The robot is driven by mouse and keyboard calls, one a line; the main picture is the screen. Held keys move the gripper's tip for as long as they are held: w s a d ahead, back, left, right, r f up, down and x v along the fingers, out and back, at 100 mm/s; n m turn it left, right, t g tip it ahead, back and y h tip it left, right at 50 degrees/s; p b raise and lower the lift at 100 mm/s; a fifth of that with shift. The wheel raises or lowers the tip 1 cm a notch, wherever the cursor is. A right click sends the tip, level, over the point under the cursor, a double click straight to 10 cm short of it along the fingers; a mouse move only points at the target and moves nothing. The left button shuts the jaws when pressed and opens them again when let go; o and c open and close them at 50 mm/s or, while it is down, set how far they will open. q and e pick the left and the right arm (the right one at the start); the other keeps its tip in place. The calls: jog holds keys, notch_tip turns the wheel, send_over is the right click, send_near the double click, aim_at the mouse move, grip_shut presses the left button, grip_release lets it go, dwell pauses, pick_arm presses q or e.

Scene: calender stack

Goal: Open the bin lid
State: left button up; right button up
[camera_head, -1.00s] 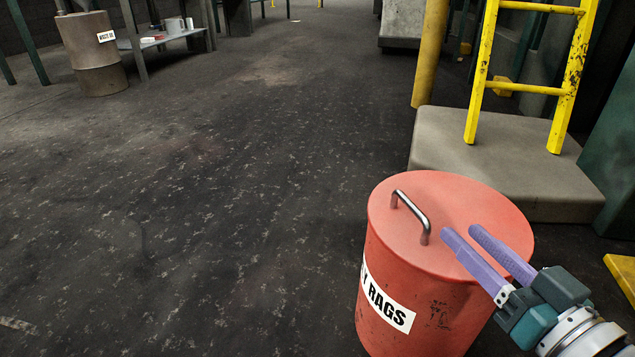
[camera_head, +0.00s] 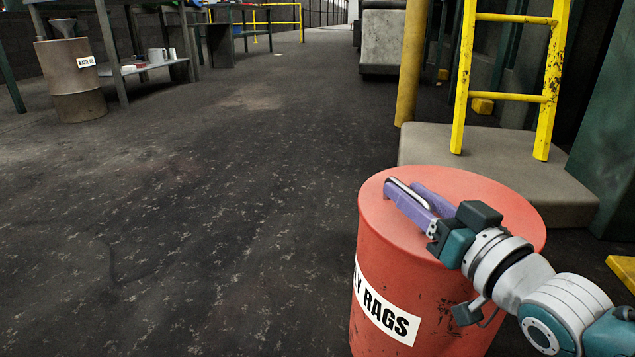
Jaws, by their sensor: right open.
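The red bin (camera_head: 435,305) stands at the lower right, with a white label reading "RAGS" in part. Its flat red lid (camera_head: 490,188) is shut on top. The metal bar handle (camera_head: 407,191) on the lid is partly hidden by my right gripper. My right gripper (camera_head: 402,189) is open, with its purple fingers low over the lid at the handle. One finger is on the near side of the bar and the other seems to be beyond it. I cannot tell whether they touch it. My left gripper is not in view.
A grey block (camera_head: 480,165) with a yellow ladder (camera_head: 460,85) and a yellow post (camera_head: 411,65) stand behind the bin. A waste drum (camera_head: 72,85) and a shelf (camera_head: 150,67) stand at the far left. The dark floor left of the bin is clear.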

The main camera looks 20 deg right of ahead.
jog(key=shift+c, duration=0.2)
grip_shut()
dwell(1.3)
